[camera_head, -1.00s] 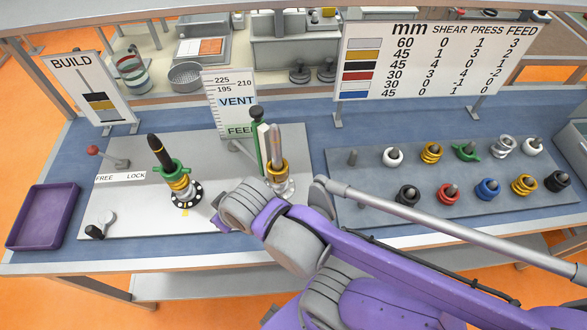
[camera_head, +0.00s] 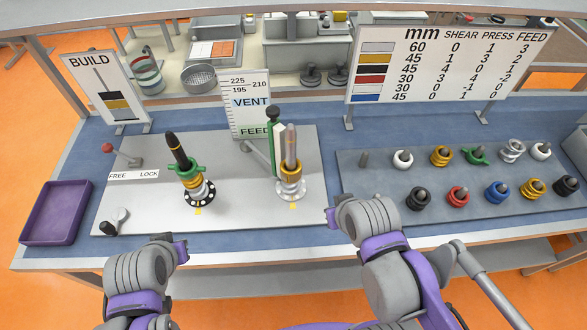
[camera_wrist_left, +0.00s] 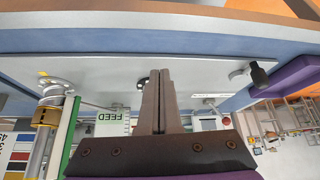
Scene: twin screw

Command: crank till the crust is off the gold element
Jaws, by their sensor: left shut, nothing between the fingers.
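Two upright screws stand on the light plate. The left screw (camera_head: 174,144) has a black tip and carries a green winged element (camera_head: 187,169), with gold and pale elements below it. The right screw (camera_head: 291,140) carries a gold element (camera_head: 291,173) above a pale one. Any crust is too small to make out. A crank with a black knob (camera_head: 109,228) is at the plate's front left; the knob also shows in the left wrist view (camera_wrist_left: 259,75). My left gripper (camera_head: 181,247) is shut and empty, in front of the plate, right of the crank. My right gripper (camera_head: 331,216) is at the front edge; its fingers are unclear.
A red-knobbed lever (camera_head: 107,148) stands behind the FREE/LOCK label. A purple tray (camera_head: 57,212) is at the left. A grey rack (camera_head: 375,205) at the right holds several coloured elements. A green upright (camera_head: 273,142) stands beside the right screw.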

